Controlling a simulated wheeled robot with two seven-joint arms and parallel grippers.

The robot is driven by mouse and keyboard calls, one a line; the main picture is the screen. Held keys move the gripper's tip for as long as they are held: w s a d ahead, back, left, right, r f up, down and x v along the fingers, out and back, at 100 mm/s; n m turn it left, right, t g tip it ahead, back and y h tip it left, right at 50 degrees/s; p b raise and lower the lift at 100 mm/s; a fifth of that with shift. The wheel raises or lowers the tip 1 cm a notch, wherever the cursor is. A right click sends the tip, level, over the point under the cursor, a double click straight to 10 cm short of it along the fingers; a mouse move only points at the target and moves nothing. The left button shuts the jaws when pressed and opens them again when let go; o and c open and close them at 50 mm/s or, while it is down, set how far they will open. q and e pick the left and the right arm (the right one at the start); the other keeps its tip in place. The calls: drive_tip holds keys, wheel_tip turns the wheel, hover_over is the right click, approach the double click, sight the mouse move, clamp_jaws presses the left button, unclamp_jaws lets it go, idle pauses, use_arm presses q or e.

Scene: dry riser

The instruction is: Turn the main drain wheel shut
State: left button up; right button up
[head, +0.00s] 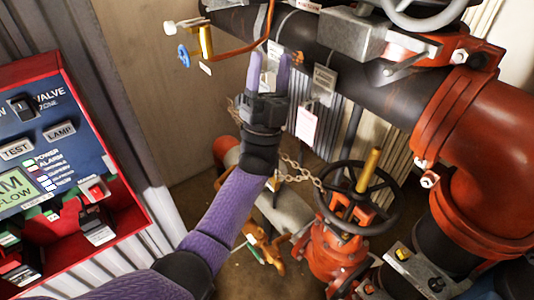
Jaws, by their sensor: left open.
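Several hand wheels show, and no readable label tells me which is the main drain wheel. A black spoked wheel (343,228) with a brass stem (369,170) sits on a red valve body (333,262) at the lower right of centre. A chain (301,174) hangs beside it. A grey wheel (425,22) is cut by the top edge, and a small blue wheel (184,56) is at the upper left. My left gripper (270,70) is open, its fingers pointing up toward the large pipe. It appears empty and apart from the wheels. My right gripper is out of view.
A red-framed control panel (62,130) stands at the left. A thick dark pipe (405,95) crosses the upper right into a red elbow (490,150). Tags (306,126) hang near my gripper. An orange handle (266,243) is low in the centre.

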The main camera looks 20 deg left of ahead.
use_arm(q)
drive_tip(key=w+f+n+g+b, duration=0.1)
drive_tip(key=f+g, duration=0.1)
drive_tip(key=f, duration=0.5)
drive_tip(key=w+f+n+g+y+b, duration=0.1)
drive_tip(key=w+f+g, duration=0.1)
drive_tip(key=f, duration=0.6)
drive_tip(key=shift+w+d+g+y, duration=0.2)
drive_tip(key=shift+w+g+y, duration=0.1)
drive_tip(key=shift+g, duration=0.5)
